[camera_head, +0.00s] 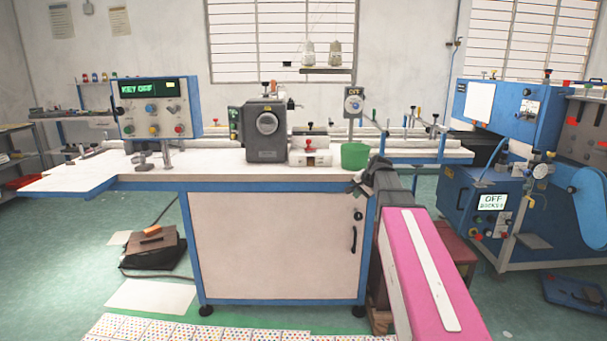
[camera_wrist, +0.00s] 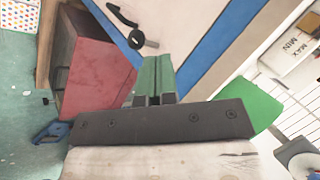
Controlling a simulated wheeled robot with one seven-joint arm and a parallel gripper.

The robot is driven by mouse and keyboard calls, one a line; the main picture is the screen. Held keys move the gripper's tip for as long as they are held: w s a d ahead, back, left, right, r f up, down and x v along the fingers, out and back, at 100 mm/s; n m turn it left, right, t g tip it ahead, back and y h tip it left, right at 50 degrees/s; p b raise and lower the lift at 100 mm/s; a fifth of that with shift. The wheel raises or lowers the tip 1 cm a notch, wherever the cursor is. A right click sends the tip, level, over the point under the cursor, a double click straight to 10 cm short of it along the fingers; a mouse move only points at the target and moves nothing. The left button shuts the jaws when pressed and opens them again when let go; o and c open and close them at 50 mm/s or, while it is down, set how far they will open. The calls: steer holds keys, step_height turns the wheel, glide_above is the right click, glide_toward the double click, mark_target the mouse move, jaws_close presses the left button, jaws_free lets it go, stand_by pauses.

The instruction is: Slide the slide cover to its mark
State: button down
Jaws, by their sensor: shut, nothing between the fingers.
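A small white box (camera_head: 309,158) with a dark top and a red knob (camera_head: 309,143) stands on the white worktop, right of the dark grey machine (camera_head: 265,132). In the wrist view a white part (camera_wrist: 290,52) lettered MAX and MIN lies at the upper right; it may be the same box. I cannot clearly tell which part is the slide cover or where its mark is. My gripper (camera_head: 357,183) is at the right front edge of the worktop, apart from the box. In the wrist view its two green fingers (camera_wrist: 155,72) are shut and empty.
The cabinet has a black handle (camera_head: 353,239). A red stool (camera_head: 452,250) stands to the right.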

steer(key=s+a+f+n+g+h, duration=0.2)
steer(key=s+f+n+g, duration=0.4)
steer(key=s+f, duration=2)
steer(key=shift+s+a+f+n+h, duration=0.15)
steer(key=shift+s+f+n+h, duration=0.15)
steer(key=shift+s+n+h, duration=0.6)
steer(key=shift+w, duration=0.25)
